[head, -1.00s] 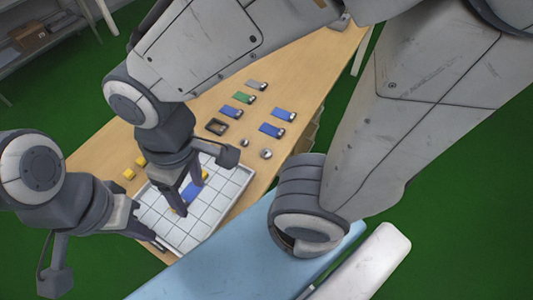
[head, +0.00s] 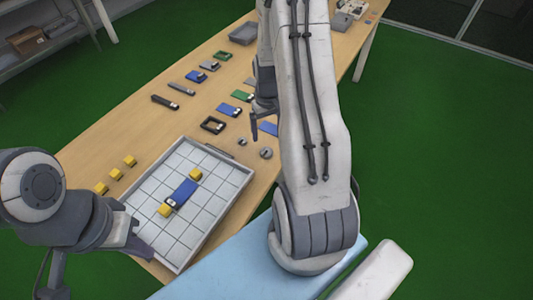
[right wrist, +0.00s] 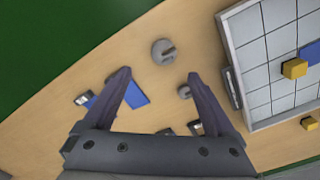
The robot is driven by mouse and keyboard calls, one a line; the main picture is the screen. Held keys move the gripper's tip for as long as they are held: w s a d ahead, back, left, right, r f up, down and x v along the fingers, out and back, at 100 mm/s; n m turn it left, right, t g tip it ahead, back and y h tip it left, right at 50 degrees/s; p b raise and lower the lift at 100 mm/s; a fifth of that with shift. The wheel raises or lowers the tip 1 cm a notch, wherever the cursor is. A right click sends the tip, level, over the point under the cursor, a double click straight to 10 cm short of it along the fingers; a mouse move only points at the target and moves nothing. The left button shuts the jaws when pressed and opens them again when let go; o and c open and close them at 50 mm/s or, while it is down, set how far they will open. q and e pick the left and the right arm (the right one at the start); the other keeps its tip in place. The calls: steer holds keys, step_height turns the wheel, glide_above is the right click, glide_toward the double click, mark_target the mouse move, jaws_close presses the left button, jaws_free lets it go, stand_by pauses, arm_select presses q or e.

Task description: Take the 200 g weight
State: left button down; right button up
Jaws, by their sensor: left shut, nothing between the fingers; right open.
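Two round grey metal weights stand on the wooden table beside the tray: a larger one (head: 265,153) and a smaller one (head: 242,141). In the right wrist view the larger weight (right wrist: 163,51) lies just beyond my fingertips, and the smaller weight (right wrist: 184,91) is by the right finger. No mass marking is readable. My right gripper (right wrist: 158,75) is open and empty above the table; in the head view (head: 263,128) it is partly hidden by my arm. My left gripper (head: 148,252) is shut and empty at the tray's near left corner.
The white gridded tray (head: 218,190) holds a blue piece (head: 182,194) and two yellow blocks (head: 195,174). Several yellow blocks (head: 115,174) lie left of it. A black square frame (head: 213,125) and several blue and green pieces (head: 229,109) lie farther back.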

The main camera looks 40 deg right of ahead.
mark_target(266, 154)
step_height(266, 154, down, 3)
steer(key=shift+f, duration=0.1)
steer(key=f, duration=0.2)
steer(key=f+p, duration=0.1)
steer(key=f, duration=0.1)
steer(key=shift+s+a, duration=0.25)
steer(key=shift+a, duration=0.1)
steer(key=shift+w+f, duration=0.1)
steer(key=shift+f, duration=0.5)
jaws_close()
steer(key=shift+r, duration=0.1)
